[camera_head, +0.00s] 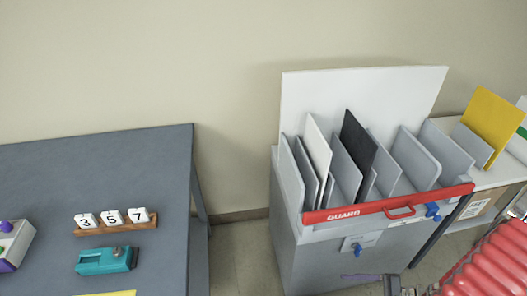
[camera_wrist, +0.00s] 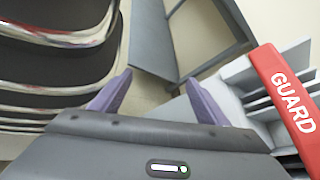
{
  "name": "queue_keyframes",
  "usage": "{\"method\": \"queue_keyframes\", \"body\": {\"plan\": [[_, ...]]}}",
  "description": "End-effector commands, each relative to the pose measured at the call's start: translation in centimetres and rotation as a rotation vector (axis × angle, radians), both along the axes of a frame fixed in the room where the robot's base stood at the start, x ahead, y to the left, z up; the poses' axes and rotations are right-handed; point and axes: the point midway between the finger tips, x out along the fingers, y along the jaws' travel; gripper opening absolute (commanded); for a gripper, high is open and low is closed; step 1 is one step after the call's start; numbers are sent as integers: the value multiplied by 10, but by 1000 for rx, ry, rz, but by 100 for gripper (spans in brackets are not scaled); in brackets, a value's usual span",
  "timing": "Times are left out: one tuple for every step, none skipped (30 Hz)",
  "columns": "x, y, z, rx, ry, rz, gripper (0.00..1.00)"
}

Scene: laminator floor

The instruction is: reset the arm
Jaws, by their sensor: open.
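My gripper (camera_wrist: 158,97) shows in the wrist view with its two purple fingers spread apart and nothing between them. In the head view part of my gripper (camera_head: 372,279) shows low at the bottom edge, in front of the grey cabinet (camera_head: 310,262). One purple finger is visible there; the rest is cut off by the frame. The gripper is apart from the cabinet's red bar marked GUARD (camera_head: 345,214), which also shows at the right of the wrist view (camera_wrist: 290,98).
Upright dividers on the cabinet hold a white panel (camera_head: 318,150) and a black panel (camera_head: 357,145). A blue-grey table (camera_head: 110,170) at left carries number blocks 3, 5, 7 (camera_head: 112,218) and a teal device (camera_head: 106,261). A yellow panel (camera_head: 492,125) stands at right. Floor shows between table and cabinet.

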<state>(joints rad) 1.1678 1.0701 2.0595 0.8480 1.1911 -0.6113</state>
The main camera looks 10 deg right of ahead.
Motion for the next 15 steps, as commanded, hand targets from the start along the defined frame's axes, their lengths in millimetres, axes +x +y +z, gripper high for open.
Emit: {"method": "queue_keyframes", "body": {"plan": [[0,1,9,-23,15,35,69],[0,1,13,-36,25,55,69],[-1,2,19,-52,40,78,69],[-1,3,23,-66,48,98,69],[-1,3,27,-79,60,114,69],[-2,4,33,-97,71,138,69],[-2,4,37,-112,80,156,69],[-2,5,41,-126,88,173,69],[-3,6,47,-146,101,194,69],[-3,6,51,-163,107,212,69],[-3,6,55,-178,115,227,69],[-3,7,60,-199,125,249,69],[-3,8,65,-215,132,263,69],[-4,8,69,-233,138,279,69],[-3,8,74,-256,146,298,69]]}}
